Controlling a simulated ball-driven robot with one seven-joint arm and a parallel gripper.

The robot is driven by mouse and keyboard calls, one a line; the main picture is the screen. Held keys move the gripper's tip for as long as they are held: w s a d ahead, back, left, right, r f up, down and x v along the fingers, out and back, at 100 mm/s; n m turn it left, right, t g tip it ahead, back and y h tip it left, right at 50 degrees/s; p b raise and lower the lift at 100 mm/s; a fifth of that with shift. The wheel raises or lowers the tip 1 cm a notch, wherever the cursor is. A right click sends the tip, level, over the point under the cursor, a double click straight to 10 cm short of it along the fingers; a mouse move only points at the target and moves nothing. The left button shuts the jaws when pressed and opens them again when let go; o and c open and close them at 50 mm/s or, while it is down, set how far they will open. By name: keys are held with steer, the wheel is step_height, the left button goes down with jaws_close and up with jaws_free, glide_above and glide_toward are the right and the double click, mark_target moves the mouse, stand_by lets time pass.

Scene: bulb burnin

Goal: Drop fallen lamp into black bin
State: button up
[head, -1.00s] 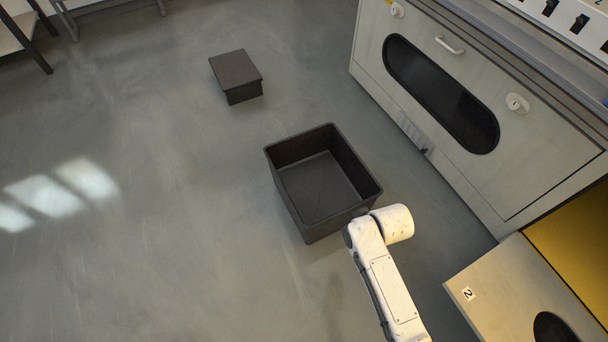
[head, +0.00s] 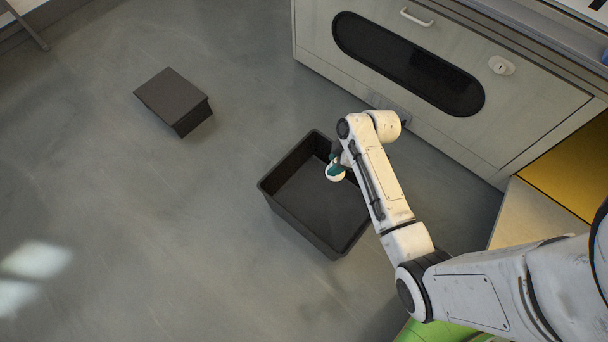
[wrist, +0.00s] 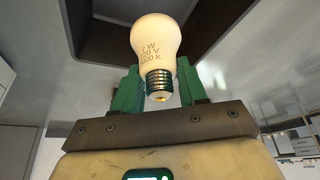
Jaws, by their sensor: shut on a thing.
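The lamp is a white bulb with printed lettering and a metal screw base. In the wrist view the lamp (wrist: 157,42) stands between the green fingers of my gripper (wrist: 156,88), which is shut on it near its base. In the head view the lamp (head: 335,177) and my gripper (head: 338,165) are small and partly hidden by my arm. They appear over the right part of the open black bin (head: 283,216). The bin's dark opening (wrist: 105,40) also shows behind the lamp in the wrist view. The visible bin floor is empty.
A dark closed box (head: 172,98) lies on the grey floor at the upper left. A pale cabinet (head: 450,75) with an oval dark window stands behind the bin. An open yellow-lined compartment (head: 575,170) is at the right. Floor left of the bin is clear.

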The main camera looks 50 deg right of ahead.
steer(key=shift+w+f, duration=0.1)
steer(key=shift+w, duration=0.25)
step_height(320, 180, down, 6)
steer(key=b, duration=0.6)
steer(key=shift+r, duration=0.2)
steer(key=o, duration=1.2)
steer(key=shift+c, duration=0.2)
steer(key=p+v, duration=0.4)
steer(key=v, duration=0.7)
steer(key=shift+p, duration=0.35)
steer(key=shift+a+f, duration=0.1)
steer(key=shift+f, duration=0.05)
